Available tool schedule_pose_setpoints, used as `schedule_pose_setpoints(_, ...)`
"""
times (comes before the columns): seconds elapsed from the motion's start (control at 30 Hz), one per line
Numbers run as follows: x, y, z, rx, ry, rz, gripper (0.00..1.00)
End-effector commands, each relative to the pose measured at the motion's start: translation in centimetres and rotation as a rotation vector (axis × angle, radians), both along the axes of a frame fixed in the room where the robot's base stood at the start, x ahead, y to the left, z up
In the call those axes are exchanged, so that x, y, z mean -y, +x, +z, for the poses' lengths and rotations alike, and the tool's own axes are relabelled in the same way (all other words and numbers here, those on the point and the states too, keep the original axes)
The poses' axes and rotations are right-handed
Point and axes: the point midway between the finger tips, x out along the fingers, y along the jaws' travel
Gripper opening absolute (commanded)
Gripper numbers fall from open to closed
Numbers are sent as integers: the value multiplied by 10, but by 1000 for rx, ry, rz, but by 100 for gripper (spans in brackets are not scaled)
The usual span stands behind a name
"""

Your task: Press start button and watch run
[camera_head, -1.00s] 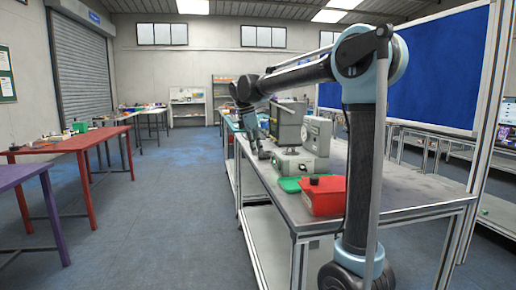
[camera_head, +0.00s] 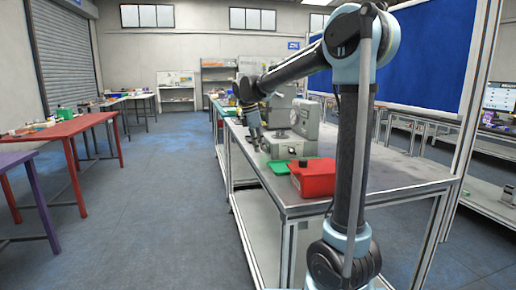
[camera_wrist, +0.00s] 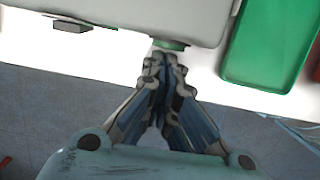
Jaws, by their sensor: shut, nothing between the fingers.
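The scanning machine (camera_head: 299,138) is a pale grey box with a round dial, standing on the grey workbench. In the wrist view its pale body (camera_wrist: 120,18) fills the top. A small green button (camera_wrist: 170,44) sticks out from its near edge. My gripper (camera_wrist: 162,58) is shut and empty, with its fingertips at the green button; I cannot tell whether they touch it. In the head view my gripper (camera_head: 256,141) hangs low at the left side of the machine. The fingertips partly cover the button.
A green tray (camera_head: 274,168) and a red bin (camera_head: 314,180) sit at the bench's near end. The green tray (camera_wrist: 268,42) lies right of the fingers in the wrist view. The workbench (camera_head: 385,172) has bare room at right. Red table (camera_head: 70,128) stands across the aisle.

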Motion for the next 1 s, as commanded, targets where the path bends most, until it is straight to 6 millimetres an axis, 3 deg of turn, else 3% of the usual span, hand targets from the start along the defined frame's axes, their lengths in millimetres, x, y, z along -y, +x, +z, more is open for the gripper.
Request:
schedule_pose_setpoints(0.17,1,0,0,0,0,0,0)
schedule_pose_setpoints(0.4,17,5,0,1,-1,-1,0)
schedule_pose_setpoints(0.7,19,6,0,1,-6,-3,0)
schedule_pose_setpoints(0.87,11,5,0,1,-5,-4,0)
schedule_pose_setpoints(1.0,-10,1,-1,0,-1,-1,0)
